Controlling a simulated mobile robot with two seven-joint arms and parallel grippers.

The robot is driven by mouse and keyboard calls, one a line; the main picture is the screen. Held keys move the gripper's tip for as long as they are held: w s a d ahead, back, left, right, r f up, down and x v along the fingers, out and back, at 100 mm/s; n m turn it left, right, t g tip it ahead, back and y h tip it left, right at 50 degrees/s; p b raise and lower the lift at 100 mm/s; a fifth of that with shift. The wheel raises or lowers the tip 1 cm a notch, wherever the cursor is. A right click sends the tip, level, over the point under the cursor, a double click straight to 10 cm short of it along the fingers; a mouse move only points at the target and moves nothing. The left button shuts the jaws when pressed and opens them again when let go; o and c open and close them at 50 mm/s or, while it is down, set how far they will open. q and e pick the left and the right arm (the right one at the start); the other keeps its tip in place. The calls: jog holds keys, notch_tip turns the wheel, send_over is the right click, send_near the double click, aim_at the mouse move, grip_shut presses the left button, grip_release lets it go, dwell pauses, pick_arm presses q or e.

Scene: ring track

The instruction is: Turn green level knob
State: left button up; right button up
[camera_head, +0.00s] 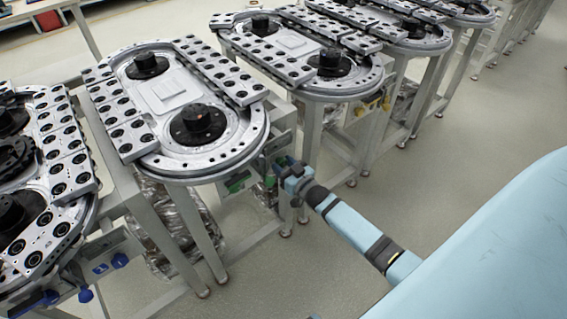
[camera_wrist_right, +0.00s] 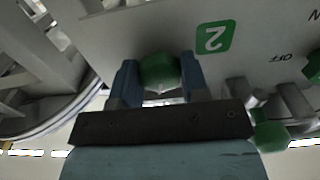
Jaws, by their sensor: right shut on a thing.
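A green knob (camera_wrist_right: 158,70) on the grey control panel sits between the two blue fingers of my right gripper (camera_wrist_right: 156,84) in the right wrist view. The fingers are closed on its two sides. In the head view my right gripper (camera_head: 287,170) is at the front panel of the middle ring-track station, and the held knob is hidden there. Two more green knobs show in the right wrist view, one beside the gripper at the lower right (camera_wrist_right: 270,134) and one near an "OFF" mark at the right edge (camera_wrist_right: 313,67). My left gripper is not in view.
A green label with a "2" (camera_wrist_right: 213,38) is on the panel. The oval ring track (camera_head: 225,158) stands above it on metal legs. Neighbouring stations have blue knobs (camera_head: 119,261) at the left and yellow knobs (camera_head: 375,104) at the right. The floor (camera_head: 450,150) on the right is clear.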

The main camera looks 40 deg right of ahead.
jog(key=m+p, duration=0.1)
jog(key=m, duration=0.2)
jog(key=shift+r+m, duration=0.1)
jog(key=shift+m, duration=0.2)
jog(key=shift+m+p, duration=0.4)
jog(key=shift+m, duration=0.5)
jog(key=m, duration=0.2)
jog(key=shift+m, duration=0.3)
jog(key=shift+a+m, duration=0.1)
jog(key=shift+m, duration=0.4)
jog(key=o, duration=0.9)
jog(key=shift+s, duration=0.2)
